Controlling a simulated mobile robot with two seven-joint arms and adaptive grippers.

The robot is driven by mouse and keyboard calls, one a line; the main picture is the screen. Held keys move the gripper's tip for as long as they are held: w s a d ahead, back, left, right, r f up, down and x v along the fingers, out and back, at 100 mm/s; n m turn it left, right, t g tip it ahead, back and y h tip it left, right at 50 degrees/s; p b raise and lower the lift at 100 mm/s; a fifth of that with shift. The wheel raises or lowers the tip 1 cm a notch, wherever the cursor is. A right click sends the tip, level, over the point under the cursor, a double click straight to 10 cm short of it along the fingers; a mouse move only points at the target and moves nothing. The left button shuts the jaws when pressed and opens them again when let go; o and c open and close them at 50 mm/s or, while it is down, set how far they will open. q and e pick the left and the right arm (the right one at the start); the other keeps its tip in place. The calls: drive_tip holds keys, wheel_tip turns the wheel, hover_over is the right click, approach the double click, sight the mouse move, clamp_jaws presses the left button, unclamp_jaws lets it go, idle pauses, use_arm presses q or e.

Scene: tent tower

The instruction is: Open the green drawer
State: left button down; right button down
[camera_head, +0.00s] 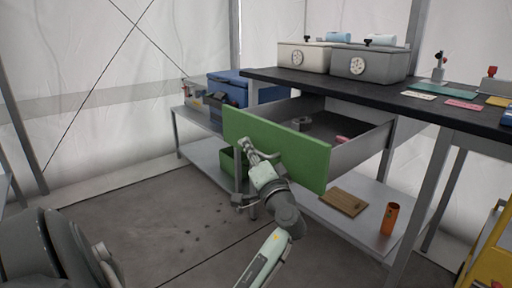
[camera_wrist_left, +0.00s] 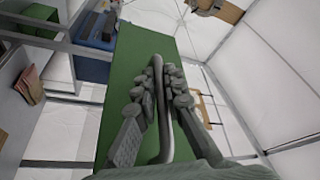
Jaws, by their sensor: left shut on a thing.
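The green drawer (camera_head: 290,153) hangs under the dark workbench and stands well open, pulled out toward me. Its inside shows behind the green front, with a grey ring-like thing (camera_head: 301,123) and a pink thing (camera_head: 342,139) in it. My left gripper (camera_head: 256,158) is at the left half of the green front. In the left wrist view its fingers (camera_wrist_left: 162,88) are shut around the grey bar handle (camera_wrist_left: 160,115), with the green front (camera_wrist_left: 140,50) behind. My right gripper is not in view.
The workbench top (camera_head: 350,88) bears two grey cases (camera_head: 368,62) and small coloured cards. The lower shelf (camera_head: 355,222) holds a brown board (camera_head: 343,202) and an orange cup (camera_head: 390,218). A blue box (camera_head: 228,88) stands on the bench behind. The floor (camera_head: 160,230) at left is clear.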

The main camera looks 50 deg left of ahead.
use_arm(q)
drive_tip(key=shift+s, duration=0.2)
drive_tip(key=c, duration=1.6)
unclamp_jaws()
drive_tip(key=v, duration=1.2)
drive_tip(key=shift+d, duration=0.1)
